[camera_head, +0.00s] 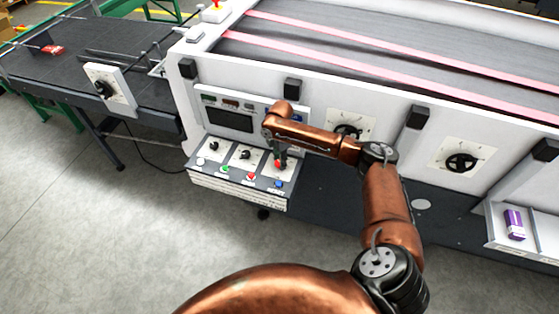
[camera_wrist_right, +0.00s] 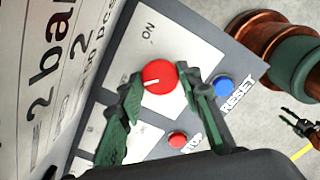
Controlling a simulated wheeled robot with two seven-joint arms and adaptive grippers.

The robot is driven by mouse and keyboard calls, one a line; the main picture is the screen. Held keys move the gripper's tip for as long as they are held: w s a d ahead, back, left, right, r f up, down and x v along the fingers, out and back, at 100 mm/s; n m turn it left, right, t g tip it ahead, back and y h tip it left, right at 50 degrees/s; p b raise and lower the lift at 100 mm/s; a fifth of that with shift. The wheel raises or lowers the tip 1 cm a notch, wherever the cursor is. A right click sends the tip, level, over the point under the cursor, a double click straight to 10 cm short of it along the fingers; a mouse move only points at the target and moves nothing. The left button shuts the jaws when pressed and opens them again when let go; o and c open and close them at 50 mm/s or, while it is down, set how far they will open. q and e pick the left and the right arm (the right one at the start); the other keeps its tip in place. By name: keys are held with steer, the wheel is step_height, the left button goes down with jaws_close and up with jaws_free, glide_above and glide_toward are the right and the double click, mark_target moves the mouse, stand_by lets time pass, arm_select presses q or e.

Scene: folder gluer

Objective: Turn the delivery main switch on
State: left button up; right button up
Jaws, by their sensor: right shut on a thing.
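The delivery main switch looks to be the red round knob (camera_wrist_right: 159,76) on a light plate in the right wrist view. Its white mark points left in that view, and the word ON stands on the plate above it. My right gripper (camera_wrist_right: 165,90) has one finger on each side of the knob and is shut on it. In the head view my right gripper (camera_head: 280,154) reaches down onto the right end of the control box (camera_head: 238,168), hiding most of the knob. A small dark jointed shape at the right wrist view's right edge may be my left gripper (camera_wrist_right: 303,125); its fingers are unclear.
A blue RESET button (camera_wrist_right: 224,87) and a small red button (camera_wrist_right: 178,140) sit close to the gripped knob. Two black switches (camera_head: 214,146) stand further left on the box. A screen panel (camera_head: 230,118) rises behind it. Open floor lies in front.

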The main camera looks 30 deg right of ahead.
steer(key=shift+m+p, duration=0.3)
steer(key=shift+p, duration=0.15)
steer(key=m+p, duration=0.6)
steer(key=p, duration=0.2)
steer(key=shift+a+r, duration=0.1)
steer(key=shift+r, duration=0.05)
steer(key=shift+m+p, duration=0.45)
steer(key=shift+m, duration=0.25)
steer(key=shift+m+p, duration=0.5)
steer(key=shift+m, duration=0.4)
steer(key=shift+f+m, duration=0.2)
steer(key=shift+m, duration=0.7)
steer(key=m, duration=0.3)
steer(key=shift+m, duration=1.6)
